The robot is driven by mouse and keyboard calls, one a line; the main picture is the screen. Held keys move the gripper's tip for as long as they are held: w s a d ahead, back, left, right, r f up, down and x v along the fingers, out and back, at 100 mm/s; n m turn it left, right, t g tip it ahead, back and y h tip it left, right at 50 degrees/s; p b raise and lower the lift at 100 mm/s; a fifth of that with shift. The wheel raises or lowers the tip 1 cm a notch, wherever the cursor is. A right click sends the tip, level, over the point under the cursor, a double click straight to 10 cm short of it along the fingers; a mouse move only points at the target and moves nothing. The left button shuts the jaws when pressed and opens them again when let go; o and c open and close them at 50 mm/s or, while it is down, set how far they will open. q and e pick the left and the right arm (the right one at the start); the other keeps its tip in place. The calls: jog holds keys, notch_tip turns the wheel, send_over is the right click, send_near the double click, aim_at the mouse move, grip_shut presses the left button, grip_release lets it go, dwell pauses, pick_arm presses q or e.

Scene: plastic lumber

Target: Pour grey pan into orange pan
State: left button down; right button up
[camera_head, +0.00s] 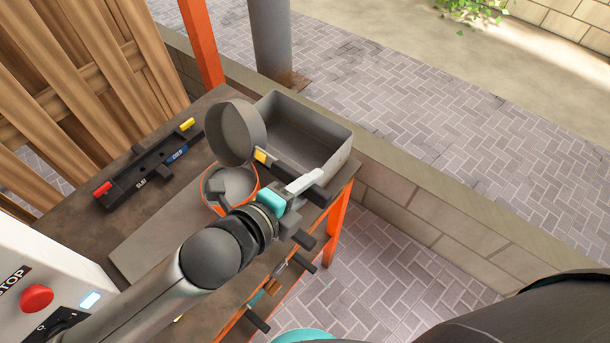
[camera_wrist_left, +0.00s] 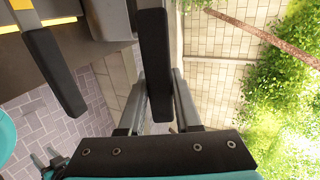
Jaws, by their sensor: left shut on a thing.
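The grey pan (camera_head: 236,132) is tipped on its side above the orange pan, and its dark handle runs right from a yellow joint. My left gripper (camera_head: 303,184) is shut on that handle. In the left wrist view a dark handle (camera_wrist_left: 155,60) passes between the fingers of my left gripper (camera_wrist_left: 160,98). The orange pan (camera_head: 230,186) shows an orange rim on the table, just below the grey pan; its right side is partly hidden by my left arm. Its contents are hard to tell. My right gripper is not in view.
A grey open box (camera_head: 345,150) stands at the table's (camera_head: 135,245) far right corner, close behind the grey pan. A dark tool with red and yellow ends (camera_head: 150,172) lies left. Tools (camera_head: 268,292) hang along the front edge. An orange post (camera_head: 200,42) rises behind.

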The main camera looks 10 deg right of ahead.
pick_arm(q)
notch_tip(320, 180, down, 4)
jog(key=w+d+g+y+p, duration=0.2)
jog(key=d+g+y+p, duration=0.1)
jog(key=g+y+p, duration=0.6)
jog(key=shift+t+y, duration=0.5)
jog(key=shift+y, duration=0.2)
jog(key=r+p, duration=0.4)
jog(key=p, duration=0.1)
jog(key=shift+a+r, duration=0.15)
jog(key=shift+a, duration=0.15)
jog(key=shift+s, duration=0.1)
